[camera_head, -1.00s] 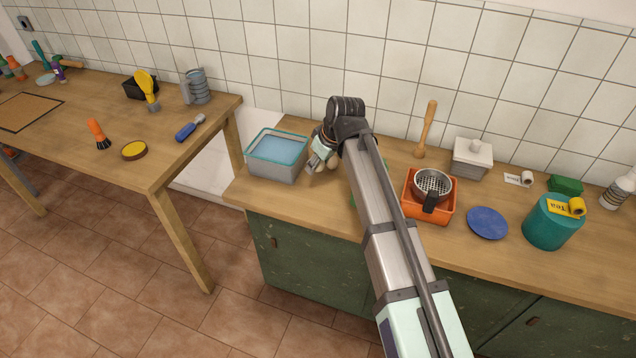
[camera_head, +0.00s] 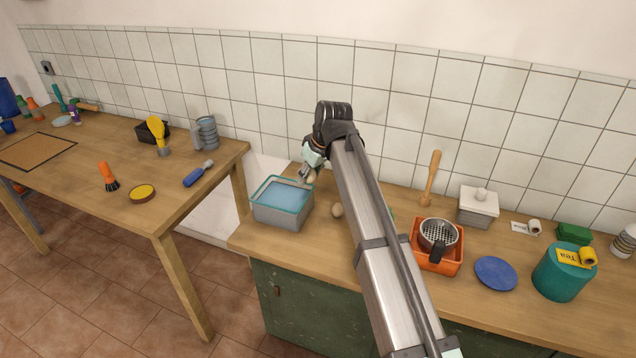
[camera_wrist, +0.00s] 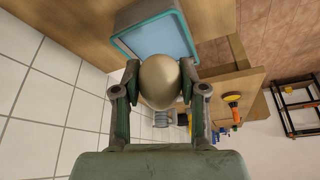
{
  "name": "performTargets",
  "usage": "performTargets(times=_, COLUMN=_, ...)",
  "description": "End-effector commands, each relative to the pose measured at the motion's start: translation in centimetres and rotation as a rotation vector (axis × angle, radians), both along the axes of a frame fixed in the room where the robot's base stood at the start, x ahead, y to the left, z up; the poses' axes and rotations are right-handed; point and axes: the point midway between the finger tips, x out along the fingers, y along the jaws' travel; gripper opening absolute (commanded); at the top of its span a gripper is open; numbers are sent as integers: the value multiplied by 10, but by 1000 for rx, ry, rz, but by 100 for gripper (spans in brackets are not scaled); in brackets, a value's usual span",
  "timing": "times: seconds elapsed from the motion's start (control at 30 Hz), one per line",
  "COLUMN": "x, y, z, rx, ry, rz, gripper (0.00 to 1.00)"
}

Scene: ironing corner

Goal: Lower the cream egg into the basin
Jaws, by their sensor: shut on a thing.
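The basin (camera_head: 284,208) is a grey tub with a teal rim and pale blue water inside, at the left end of the green-fronted counter. My gripper (camera_head: 308,176) is shut on the cream egg (camera_wrist: 161,81), which shows between its two fingers in the wrist view. In the head view the held egg (camera_head: 312,177) is a small pale patch, partly hidden by the gripper. It is raised, close to the basin's right rim. The basin also shows in the wrist view (camera_wrist: 122,42), beyond the egg.
An orange tray (camera_head: 437,262) with a metal strainer (camera_head: 438,236) stands farther right. A wooden table (camera_head: 95,190) with brushes stands left, across a gap.

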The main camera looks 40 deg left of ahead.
Motion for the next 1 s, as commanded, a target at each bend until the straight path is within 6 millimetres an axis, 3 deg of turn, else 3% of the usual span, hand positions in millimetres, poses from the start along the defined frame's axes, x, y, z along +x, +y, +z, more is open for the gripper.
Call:
performTargets(times=0.2, x=14, y=37, z=-19, rx=-2, ry=1, rz=1, gripper=33)
performTargets(times=0.5, x=27, y=72, z=-54, rx=-1, ry=0, rz=0, gripper=33)
performTargets(times=0.73, x=32, y=86, z=-70, rx=-1, ry=0, rz=0, gripper=33)
performTargets(times=1.0, x=33, y=90, z=-75, rx=0, ry=0, rz=0, gripper=33)
